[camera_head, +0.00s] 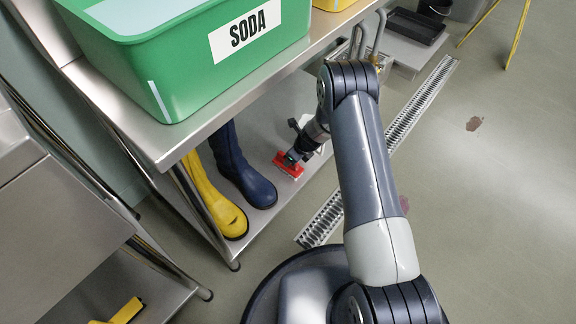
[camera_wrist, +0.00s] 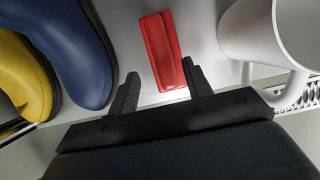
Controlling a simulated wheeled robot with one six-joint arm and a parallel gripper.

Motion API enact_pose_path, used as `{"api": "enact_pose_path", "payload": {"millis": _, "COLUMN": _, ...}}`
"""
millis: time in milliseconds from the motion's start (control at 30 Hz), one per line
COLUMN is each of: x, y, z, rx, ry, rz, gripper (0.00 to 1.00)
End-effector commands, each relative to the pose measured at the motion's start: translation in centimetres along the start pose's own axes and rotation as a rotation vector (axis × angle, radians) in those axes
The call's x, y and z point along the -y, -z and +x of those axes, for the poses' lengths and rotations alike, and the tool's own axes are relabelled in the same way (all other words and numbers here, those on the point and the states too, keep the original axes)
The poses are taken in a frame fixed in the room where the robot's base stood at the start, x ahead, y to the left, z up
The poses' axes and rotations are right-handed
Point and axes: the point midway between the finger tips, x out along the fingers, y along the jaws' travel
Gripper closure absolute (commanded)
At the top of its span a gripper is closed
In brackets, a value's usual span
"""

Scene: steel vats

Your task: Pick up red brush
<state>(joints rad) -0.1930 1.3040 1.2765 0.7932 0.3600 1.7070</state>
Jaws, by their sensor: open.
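The red brush (camera_head: 288,166) lies on the lower steel shelf, to the right of the boots. In the wrist view the red brush (camera_wrist: 161,50) lies lengthwise ahead of my gripper, its near end close to the right finger. My gripper (camera_wrist: 158,92) is open, with one finger on each side of the picture's middle and nothing between the tips that I can see held. In the head view my gripper (camera_head: 293,157) is low over the shelf at the brush and hides part of it.
A blue boot (camera_head: 250,180) and a yellow boot (camera_head: 220,205) stand left of the brush. A white jug-like container with a handle (camera_wrist: 290,35) is close on the right. The upper shelf (camera_head: 175,150) with a green SODA bin (camera_head: 190,75) overhangs the area.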

Motion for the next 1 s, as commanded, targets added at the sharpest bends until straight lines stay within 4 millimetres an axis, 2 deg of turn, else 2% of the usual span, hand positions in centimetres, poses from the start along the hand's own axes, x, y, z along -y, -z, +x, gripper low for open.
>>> {"api": "enact_pose_path", "payload": {"millis": 433, "x": 0.5, "y": -0.8, "z": 5.2, "rx": -0.001, "ry": 0.000, "rz": -0.002, "gripper": 0.53}}
{"api": "enact_pose_path", "payload": {"millis": 1000, "x": 0.5, "y": -0.8, "z": 5.5, "rx": 0.000, "ry": 0.000, "rz": -0.002, "gripper": 0.53}}
